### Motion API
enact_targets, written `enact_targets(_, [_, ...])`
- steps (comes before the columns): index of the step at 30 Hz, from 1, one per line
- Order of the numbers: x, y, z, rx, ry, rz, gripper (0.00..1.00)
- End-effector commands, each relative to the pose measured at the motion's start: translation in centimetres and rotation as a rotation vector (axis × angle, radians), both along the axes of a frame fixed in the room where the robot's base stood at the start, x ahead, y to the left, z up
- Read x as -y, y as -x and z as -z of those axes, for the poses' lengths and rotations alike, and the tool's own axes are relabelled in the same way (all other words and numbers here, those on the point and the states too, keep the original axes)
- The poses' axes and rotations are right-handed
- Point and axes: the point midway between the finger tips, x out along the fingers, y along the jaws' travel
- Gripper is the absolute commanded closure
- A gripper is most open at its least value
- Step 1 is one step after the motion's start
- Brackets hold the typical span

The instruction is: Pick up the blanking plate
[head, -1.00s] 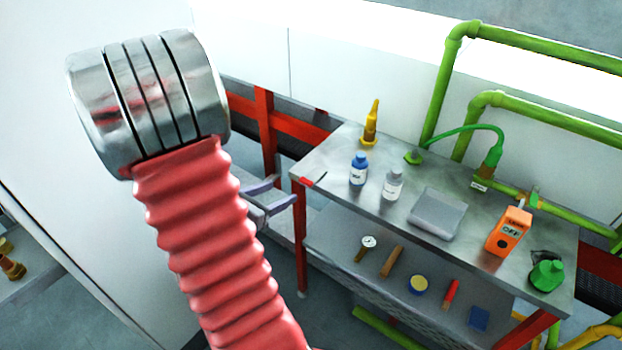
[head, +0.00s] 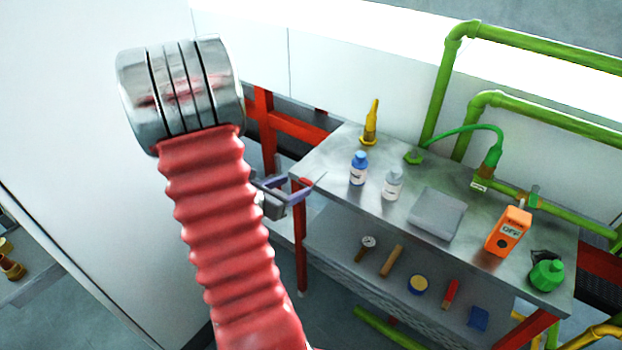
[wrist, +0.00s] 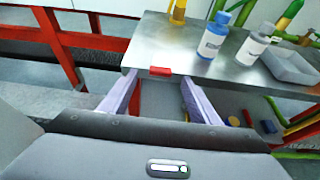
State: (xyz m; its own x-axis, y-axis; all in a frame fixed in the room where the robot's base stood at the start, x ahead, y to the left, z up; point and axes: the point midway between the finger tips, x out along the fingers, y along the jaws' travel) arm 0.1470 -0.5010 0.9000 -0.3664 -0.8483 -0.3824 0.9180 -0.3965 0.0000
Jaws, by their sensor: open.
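A small flat red piece (wrist: 160,71) lies at the near edge of the steel bench top and appears to be the blanking plate. In the wrist view it sits between the tips of my gripper (wrist: 158,84), slightly beyond them. My gripper is open and empty, with one pale finger on each side. In the head view my gripper (head: 298,183) is at the bench's left corner, partly behind my red arm sleeve. There the fingers largely hide the red piece.
The bench (head: 335,160) carries a blue-capped bottle (head: 359,168), a white bottle (head: 392,184), a grey tray (head: 437,213) and an orange meter (head: 508,232). Several small items lie on the lower shelf. A red rail (wrist: 62,50) stands left of my gripper.

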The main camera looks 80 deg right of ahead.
Motion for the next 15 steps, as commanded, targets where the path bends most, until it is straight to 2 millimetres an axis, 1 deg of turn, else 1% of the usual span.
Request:
enact_targets(10, [3.4, 1.7, 1.4, -0.001, -0.002, 0.004, 0.44])
enact_targets(15, [4.2, 1.9, 1.7, 0.0, 0.0, 0.001, 0.44])
